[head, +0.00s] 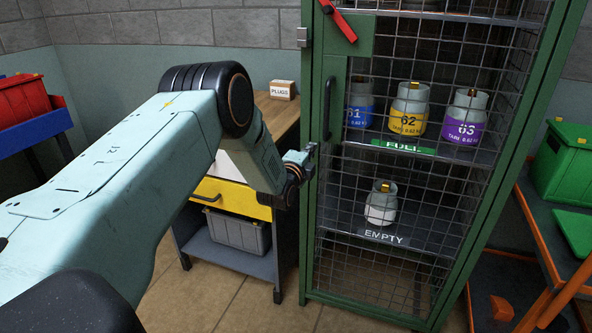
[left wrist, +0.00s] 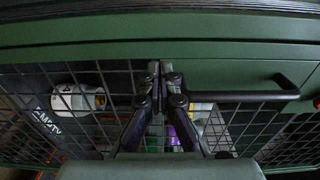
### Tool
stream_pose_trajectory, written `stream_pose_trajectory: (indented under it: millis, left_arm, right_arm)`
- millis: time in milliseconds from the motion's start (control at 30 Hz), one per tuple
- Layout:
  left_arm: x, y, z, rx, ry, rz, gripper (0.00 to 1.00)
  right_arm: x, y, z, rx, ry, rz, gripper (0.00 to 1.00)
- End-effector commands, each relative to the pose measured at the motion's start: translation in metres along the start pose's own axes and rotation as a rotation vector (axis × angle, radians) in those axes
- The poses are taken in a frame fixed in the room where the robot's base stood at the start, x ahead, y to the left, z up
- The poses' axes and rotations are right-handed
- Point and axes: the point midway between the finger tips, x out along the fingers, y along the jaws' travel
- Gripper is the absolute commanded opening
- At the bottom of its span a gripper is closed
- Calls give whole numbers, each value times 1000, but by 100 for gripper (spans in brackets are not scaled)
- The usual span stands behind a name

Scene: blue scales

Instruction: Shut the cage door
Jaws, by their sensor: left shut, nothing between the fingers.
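The cage (head: 548,60) is a tall green-framed cabinet with shelves at the right of the head view. Its mesh door (head: 330,185) has a dark handle (head: 328,108), which also shows in the left wrist view (left wrist: 255,92). The door lies about flush with the frame, with a thin seam beside its edge; whether it is fully closed I cannot tell. A red lever (head: 338,20) sits tilted at the top of the door side. My left gripper (head: 312,150) is shut and empty at the door's left edge, below the handle; contact is unclear. My right gripper is not in view.
A white cylinder (head: 381,205) stands on the EMPTY shelf. A wooden workbench (head: 285,115) is left of the cage; an orange-framed table (head: 545,225) is right.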

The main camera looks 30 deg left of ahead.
Motion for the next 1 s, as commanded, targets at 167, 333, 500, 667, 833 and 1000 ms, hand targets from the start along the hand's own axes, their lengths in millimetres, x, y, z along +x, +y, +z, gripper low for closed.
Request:
stream_pose_trajectory:
  millis: [167,333,500,667,833,1000]
  left_arm:
    - [-23,-1,-2,-1,1,4,0]
    - [-49,-1,-2,-1,1,4,0]
    - [-76,0,-2,-1,0,4,0]
    - [-92,0,-3,0,0,2,0]
    - [-98,1,-3,0,1,1,0]
    - [-99,1,-4,-14,1,1,0]
  right_arm:
    - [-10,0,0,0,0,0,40]
    - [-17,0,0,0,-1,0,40]
    - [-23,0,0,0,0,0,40]
    - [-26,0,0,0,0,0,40]
    - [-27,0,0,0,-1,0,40]
    - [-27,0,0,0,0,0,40]
